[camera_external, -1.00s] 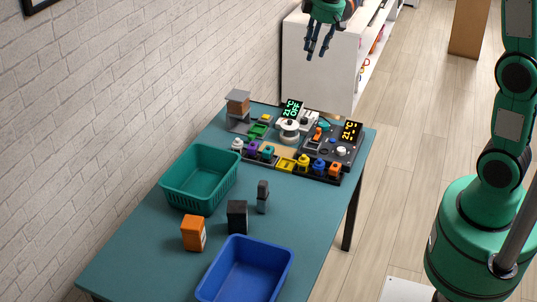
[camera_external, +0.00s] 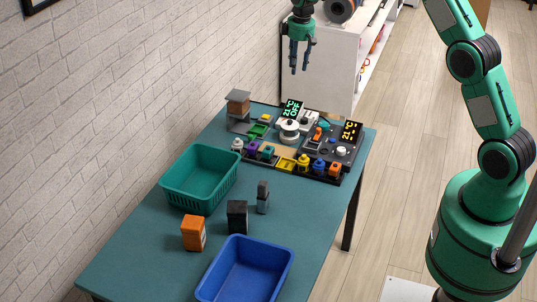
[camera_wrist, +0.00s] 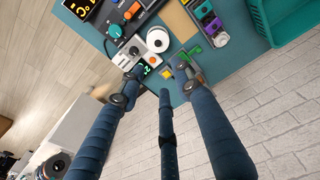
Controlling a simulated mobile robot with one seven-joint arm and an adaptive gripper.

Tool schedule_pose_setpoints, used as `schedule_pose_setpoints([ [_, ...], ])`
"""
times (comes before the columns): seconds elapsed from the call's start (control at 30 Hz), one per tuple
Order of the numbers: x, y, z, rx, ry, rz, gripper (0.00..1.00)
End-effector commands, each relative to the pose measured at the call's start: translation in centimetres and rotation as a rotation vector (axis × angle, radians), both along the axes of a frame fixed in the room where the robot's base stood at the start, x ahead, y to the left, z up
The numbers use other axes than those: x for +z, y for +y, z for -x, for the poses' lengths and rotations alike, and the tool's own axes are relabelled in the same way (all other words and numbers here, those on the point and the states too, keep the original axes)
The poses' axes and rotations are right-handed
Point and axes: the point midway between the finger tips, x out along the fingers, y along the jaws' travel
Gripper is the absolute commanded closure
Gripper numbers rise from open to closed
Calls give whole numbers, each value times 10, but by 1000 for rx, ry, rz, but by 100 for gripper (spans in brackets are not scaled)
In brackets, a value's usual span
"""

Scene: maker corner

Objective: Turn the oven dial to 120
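A dark panel (camera_external: 333,158) at the far right of the table has an amber display (camera_external: 350,131) reading 21°C and a pale knob (camera_external: 341,151). Left of it, a white unit (camera_external: 308,121) has a green display (camera_external: 291,109) reading 21°C OFF and a round white part (camera_external: 289,126). A teal knob (camera_wrist: 114,30) shows near the amber display (camera_wrist: 82,7) in the wrist view. I cannot tell which knob is the oven dial. My gripper (camera_external: 300,69) is high above the table's far end, fingers down, spread and empty, touching nothing.
A green basket (camera_external: 200,178) and blue bin (camera_external: 246,270) stand on the table, with an orange box (camera_external: 194,233) and dark blocks (camera_external: 237,217) between. Several coloured parts (camera_external: 303,162) line the panel's front. A brick wall (camera_external: 110,110) runs along the left.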

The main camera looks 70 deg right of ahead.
Motion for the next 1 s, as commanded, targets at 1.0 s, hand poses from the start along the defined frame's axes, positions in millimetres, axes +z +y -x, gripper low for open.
schedule_pose_setpoints([
  [1.0,-173,-126,-1,0,85,-46,66],
])
